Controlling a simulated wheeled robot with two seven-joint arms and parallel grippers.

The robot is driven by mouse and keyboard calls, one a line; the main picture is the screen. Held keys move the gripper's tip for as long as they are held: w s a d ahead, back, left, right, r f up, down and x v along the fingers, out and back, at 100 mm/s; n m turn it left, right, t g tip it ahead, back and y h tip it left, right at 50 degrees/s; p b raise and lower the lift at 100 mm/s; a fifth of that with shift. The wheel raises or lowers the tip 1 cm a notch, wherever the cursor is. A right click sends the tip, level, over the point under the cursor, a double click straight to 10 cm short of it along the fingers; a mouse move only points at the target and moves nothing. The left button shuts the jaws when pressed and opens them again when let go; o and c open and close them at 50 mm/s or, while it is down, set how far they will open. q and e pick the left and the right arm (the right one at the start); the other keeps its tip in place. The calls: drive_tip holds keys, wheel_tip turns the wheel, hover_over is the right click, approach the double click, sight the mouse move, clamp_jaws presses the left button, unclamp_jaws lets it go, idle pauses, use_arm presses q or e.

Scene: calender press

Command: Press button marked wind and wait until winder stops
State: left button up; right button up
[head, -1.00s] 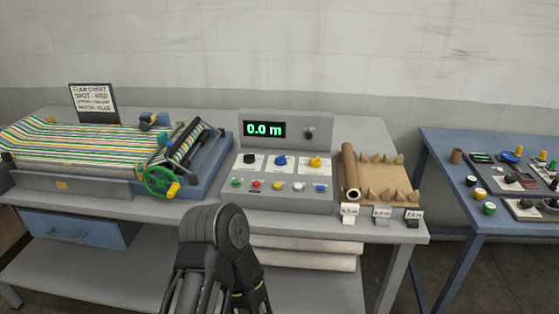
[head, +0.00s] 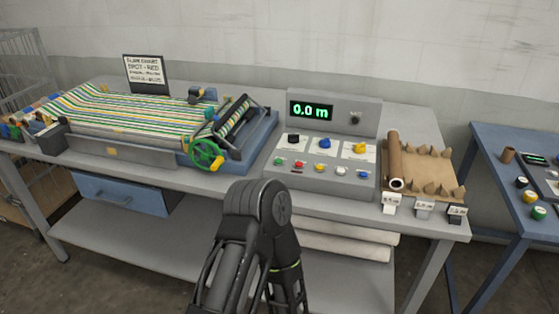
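The grey control panel (head: 320,178) stands on the bench in the head view. Its display (head: 310,112) reads 0.0 m in green. A row of small buttons, green (head: 281,161), red (head: 299,164), yellow (head: 322,168), white (head: 341,171) and blue (head: 363,174), runs along its front. Their markings are too small to read, so I cannot tell which says wind. The winder, with a green handwheel (head: 206,155) and a roller (head: 236,118), is left of the panel. A bent black link of my arm shows low in the middle; neither gripper shows.
Striped sheet (head: 130,108) lies on the machine at the left, with a sign (head: 144,70) behind. Above the buttons are black, blue (head: 325,143) and yellow knobs. A brown roll (head: 394,160) and tags lie right of the panel. A blue table (head: 495,190) stands at far right.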

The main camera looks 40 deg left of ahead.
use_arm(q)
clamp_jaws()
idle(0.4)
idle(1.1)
